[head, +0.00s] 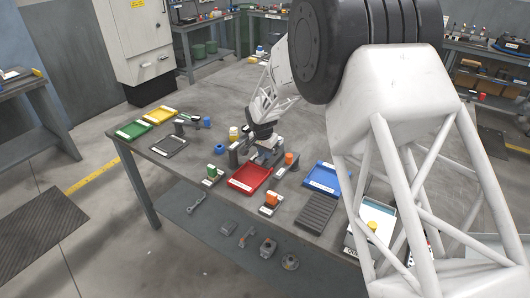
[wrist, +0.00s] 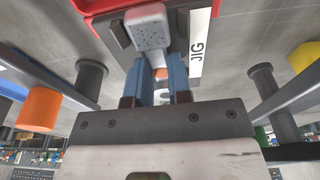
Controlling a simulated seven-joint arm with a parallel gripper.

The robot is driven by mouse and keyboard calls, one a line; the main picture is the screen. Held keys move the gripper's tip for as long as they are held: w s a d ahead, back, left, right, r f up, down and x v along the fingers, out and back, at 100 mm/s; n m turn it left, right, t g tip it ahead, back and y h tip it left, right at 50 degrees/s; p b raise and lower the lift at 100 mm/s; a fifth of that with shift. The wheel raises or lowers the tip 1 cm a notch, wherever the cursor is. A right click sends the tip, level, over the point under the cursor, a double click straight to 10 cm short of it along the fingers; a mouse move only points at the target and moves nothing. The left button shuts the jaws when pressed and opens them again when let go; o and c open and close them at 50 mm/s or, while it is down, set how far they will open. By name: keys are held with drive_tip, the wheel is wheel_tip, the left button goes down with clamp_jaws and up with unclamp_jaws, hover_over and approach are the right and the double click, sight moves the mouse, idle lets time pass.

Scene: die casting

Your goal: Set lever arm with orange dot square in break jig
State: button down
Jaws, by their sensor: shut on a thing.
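My gripper (wrist: 160,85) has its two blue fingers shut on a light grey lever arm (wrist: 150,26). The lever arm's broad end sticks out past the fingertips, and a small orange patch shows between the fingers. The break jig (wrist: 117,38), a dark block with a white "JIG" label (wrist: 199,45), lies right at the lever arm's broad end. I cannot tell whether the lever arm rests in the jig or is just above it. In the head view my gripper (head: 264,153) is low over the table behind the red tray (head: 233,183), and its fingers hide the lever arm and most of the jig.
Posts flank the gripper, with an orange cap (wrist: 38,108) on the left and a yellow one (wrist: 303,56) on the right in the wrist view. A blue tray (head: 340,189) and a grey slotted rack (head: 314,213) are at right. Green (head: 135,130) and yellow (head: 160,115) trays are at left.

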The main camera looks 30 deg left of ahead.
idle(0.4)
drive_tip(key=c, duration=0.6)
unclamp_jaws()
drive_tip(key=shift+c, duration=0.2)
drive_tip(key=shift+r, duration=4)
drive_tip(key=shift+d, duration=0.1)
